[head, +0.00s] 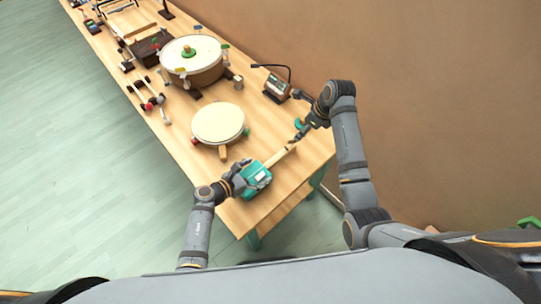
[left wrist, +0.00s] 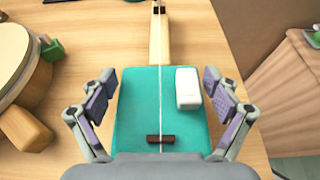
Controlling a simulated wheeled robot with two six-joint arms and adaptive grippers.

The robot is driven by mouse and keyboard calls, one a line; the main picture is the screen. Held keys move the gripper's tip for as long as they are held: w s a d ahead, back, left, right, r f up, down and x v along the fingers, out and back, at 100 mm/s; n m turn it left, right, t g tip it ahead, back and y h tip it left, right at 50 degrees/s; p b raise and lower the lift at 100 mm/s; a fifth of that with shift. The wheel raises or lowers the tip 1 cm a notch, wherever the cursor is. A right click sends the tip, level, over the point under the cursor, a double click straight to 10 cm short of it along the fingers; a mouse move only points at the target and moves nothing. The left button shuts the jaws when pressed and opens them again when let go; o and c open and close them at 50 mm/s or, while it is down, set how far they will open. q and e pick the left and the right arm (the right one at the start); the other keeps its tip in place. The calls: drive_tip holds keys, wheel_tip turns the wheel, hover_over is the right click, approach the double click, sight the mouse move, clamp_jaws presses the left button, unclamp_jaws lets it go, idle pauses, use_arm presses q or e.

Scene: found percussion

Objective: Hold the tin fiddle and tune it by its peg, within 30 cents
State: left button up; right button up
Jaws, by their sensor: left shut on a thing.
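The tin fiddle (head: 257,176) has a teal box body and a pale wooden neck, and lies near the table's front end. In the left wrist view its body (left wrist: 138,115) shows a string, a brown bridge (left wrist: 160,139) and a white block (left wrist: 188,88). My left gripper (head: 240,179) is around the body, one finger on each side, shut on it. My right gripper (head: 301,130) is at the far end of the neck (head: 279,157), where the peg is too small to make out. I cannot tell whether its fingers are open or shut.
A round pale drum (head: 218,122) stands just beyond the fiddle, with a larger drum (head: 191,54) behind it. A small device with a lamp-like arm (head: 277,87) stands near the wall. Mallets (head: 152,102) lie at the left edge. Bare table shows right of the fiddle.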

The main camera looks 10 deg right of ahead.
sight(292, 142)
wheel_tip(292, 142, up, 3)
drive_tip(key=w+a+n+g+h, duration=0.1)
drive_tip(key=n, duration=1.2)
drive_tip(key=w+a+n+g+h, duration=0.2)
drive_tip(key=n, duration=1.2)
wheel_tip(292, 142, down, 12)
drive_tip(key=shift+s+d+f, duration=0.1)
drive_tip(key=shift+s, duration=0.05)
drive_tip(key=shift+c, duration=0.3)
